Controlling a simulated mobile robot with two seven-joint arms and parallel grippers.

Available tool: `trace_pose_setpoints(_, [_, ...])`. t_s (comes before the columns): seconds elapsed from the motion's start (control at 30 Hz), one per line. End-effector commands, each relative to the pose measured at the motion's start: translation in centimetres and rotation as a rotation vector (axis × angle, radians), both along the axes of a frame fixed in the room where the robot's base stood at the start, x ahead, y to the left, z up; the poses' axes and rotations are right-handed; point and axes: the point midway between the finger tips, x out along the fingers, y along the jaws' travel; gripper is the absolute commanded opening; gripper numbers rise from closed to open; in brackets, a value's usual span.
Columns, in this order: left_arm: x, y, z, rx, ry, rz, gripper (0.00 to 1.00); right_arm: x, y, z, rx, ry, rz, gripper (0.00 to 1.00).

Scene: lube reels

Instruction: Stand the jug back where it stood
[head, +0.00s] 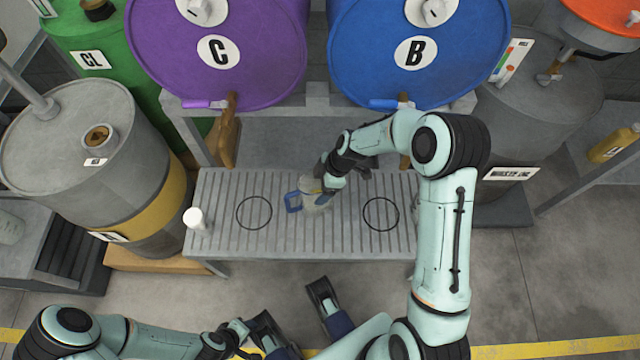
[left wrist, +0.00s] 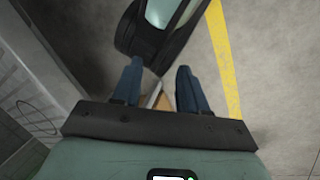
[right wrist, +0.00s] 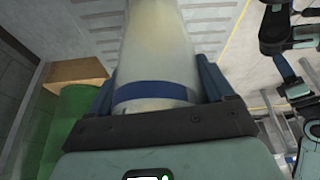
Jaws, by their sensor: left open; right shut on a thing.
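The jug (head: 316,201) is a pale, translucent vessel with a blue part on its left side. My right gripper (head: 322,188) is shut on it, over the slatted bench (head: 320,245). The jug lies between two black rings, the left ring (head: 254,213) and the right ring (head: 381,214). In the right wrist view, the jug's pale body (right wrist: 157,50) with a blue band sits between my fingers. I cannot tell whether its base touches the slats. My left gripper (left wrist: 155,82) is open and empty, low in front of the bench.
Purple drum C (head: 220,75) and blue drum B (head: 415,75) lie above the back of the bench, their taps overhanging it. A small white cylinder (head: 195,219) stands at the bench's left end. A grey drum (head: 75,130) is at left. Floor in front is partly clear.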

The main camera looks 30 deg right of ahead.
Motion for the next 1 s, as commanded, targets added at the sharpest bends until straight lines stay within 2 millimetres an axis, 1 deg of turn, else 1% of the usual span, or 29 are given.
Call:
trace_pose_setpoints(0.03, [0.1, 0.1, -0.2, 0.001, -0.003, 0.002, 0.43, 0.0, 0.0, -0.1, 0.001, -0.001, 0.0, 0.0])
trace_pose_setpoints(0.07, [0.2, 0.1, -0.1, 0.002, -0.004, 0.002, 0.43, 0.0, 0.0, -0.1, 0.0, 0.0, 0.0, 0.88])
trace_pose_setpoints(0.1, [0.1, 0.1, -0.1, 0.002, -0.004, 0.002, 0.43, 0.0, 0.0, -0.1, 0.0, 0.0, 0.0, 1.0])
trace_pose_setpoints(0.37, [0.0, 0.0, 0.0, 0.001, -0.002, 0.001, 0.43, 0.0, 0.0, 0.0, 0.0, 0.0, 0.0, 1.0])
trace_pose_setpoints(0.47, [-0.4, -0.2, 0.4, -0.006, 0.011, -0.005, 0.43, 0.0, -0.1, 0.7, -0.001, -0.002, -0.001, 1.0])
trace_pose_setpoints(0.57, [-0.7, -0.3, 0.8, -0.01, 0.02, -0.008, 0.43, -0.3, -0.8, 2.2, -0.001, -0.003, -0.002, 1.0])
trace_pose_setpoints(0.8, [-2.2, -1.0, 2.0, -0.028, 0.059, -0.025, 0.43, -1.1, -2.6, 7.2, -0.002, -0.004, -0.002, 1.0])
trace_pose_setpoints(0.9, [-2.7, -1.2, 2.3, -0.035, 0.073, -0.03, 0.43, -1.5, -3.3, 8.9, -0.002, -0.003, -0.002, 1.0])
trace_pose_setpoints(1.0, [-3.1, -1.4, 2.6, -0.039, 0.083, -0.034, 0.43, -1.7, -3.8, 10.2, -0.002, -0.002, -0.001, 1.0])
